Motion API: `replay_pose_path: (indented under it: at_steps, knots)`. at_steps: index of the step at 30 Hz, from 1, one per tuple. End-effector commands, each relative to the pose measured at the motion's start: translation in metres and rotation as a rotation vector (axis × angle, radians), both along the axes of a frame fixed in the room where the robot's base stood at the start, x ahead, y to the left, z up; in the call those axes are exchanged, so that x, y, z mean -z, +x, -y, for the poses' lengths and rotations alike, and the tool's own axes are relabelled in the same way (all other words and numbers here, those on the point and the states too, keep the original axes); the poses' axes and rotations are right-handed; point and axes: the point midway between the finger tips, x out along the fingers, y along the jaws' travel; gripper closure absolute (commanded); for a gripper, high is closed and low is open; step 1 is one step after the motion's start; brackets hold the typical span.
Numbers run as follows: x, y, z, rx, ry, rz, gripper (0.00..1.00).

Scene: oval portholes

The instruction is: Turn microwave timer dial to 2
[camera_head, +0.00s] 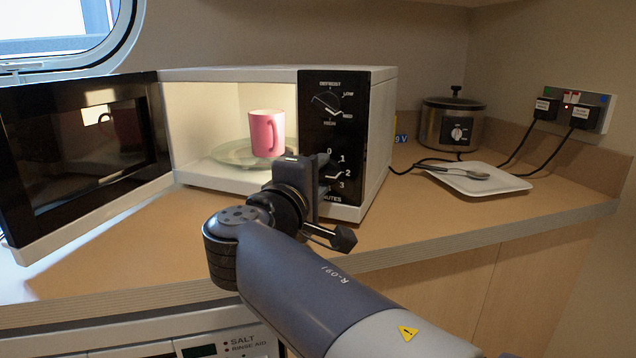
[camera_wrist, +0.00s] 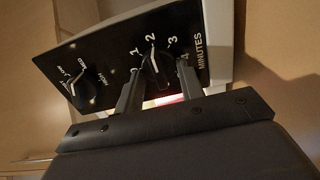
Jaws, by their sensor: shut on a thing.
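The microwave (camera_head: 382,125) stands on the counter with its door (camera_head: 80,160) swung open to the left. Its black control panel (camera_head: 347,135) has an upper power dial (camera_head: 326,103) and a lower timer dial marked in minutes. In the wrist view the timer dial (camera_wrist: 158,74) sits between the two fingers of my gripper (camera_wrist: 160,70), which is shut on it. The dial's white pointer mark appears to point at or near 2. In the head view my gripper (camera_head: 318,178) covers most of the timer dial.
A pink mug (camera_head: 267,133) stands on the glass turntable (camera_head: 232,153) inside the lit microwave. To the right are a slow cooker (camera_head: 450,127), a white tray (camera_head: 478,182) with a spoon (camera_head: 460,172), and plugged-in cords. The front right of the counter is clear.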

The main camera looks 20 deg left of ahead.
Motion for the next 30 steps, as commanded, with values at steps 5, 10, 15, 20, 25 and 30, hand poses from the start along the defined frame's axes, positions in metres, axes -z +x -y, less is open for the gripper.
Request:
replay_pose_path:
  at_steps: [5,10,15,20,25,30]
  knots:
    - [0.0,0.0,0.0,0.001,0.001,-0.001,0.86]
    - [0.001,0.0,0.0,0.001,0.001,-0.001,0.86]
    - [0.0,0.0,0.0,0.001,0.0,-0.001,0.49]
    - [0.0,0.0,0.0,0.001,0.0,-0.001,0.43]
    - [0.0,-0.001,0.0,0.0,0.0,-0.001,0.43]
    - [-0.001,-0.016,-0.003,-0.003,0.0,-0.001,0.43]
